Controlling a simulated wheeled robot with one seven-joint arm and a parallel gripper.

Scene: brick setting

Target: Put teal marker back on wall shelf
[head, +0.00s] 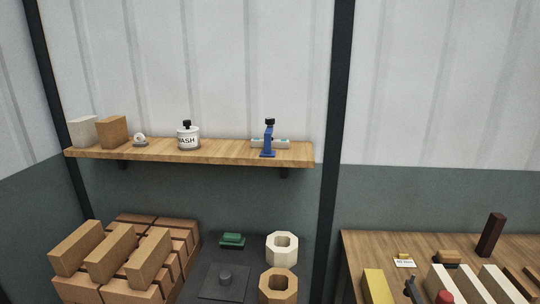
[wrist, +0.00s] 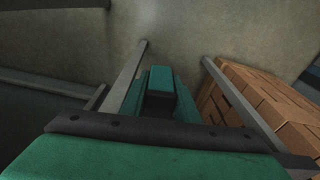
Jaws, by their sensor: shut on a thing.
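The wall shelf (head: 220,155) is a wooden board on the wall in the head view. A pale teal bar (head: 284,143) lies on it behind a blue tool (head: 268,138). My gripper (wrist: 160,100) fills the lower middle of the wrist view, with teal and black parts. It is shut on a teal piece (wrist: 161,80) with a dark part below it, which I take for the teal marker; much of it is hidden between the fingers. I cannot make out my gripper in the head view.
The shelf also holds a white pot (head: 188,139), a small round item (head: 140,140), a brown block (head: 112,132) and a pale block (head: 82,132). Stacked bricks (head: 120,255), octagonal blocks (head: 282,248) and a small green item (head: 232,241) are below. A wooden table (head: 365,245) stands right.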

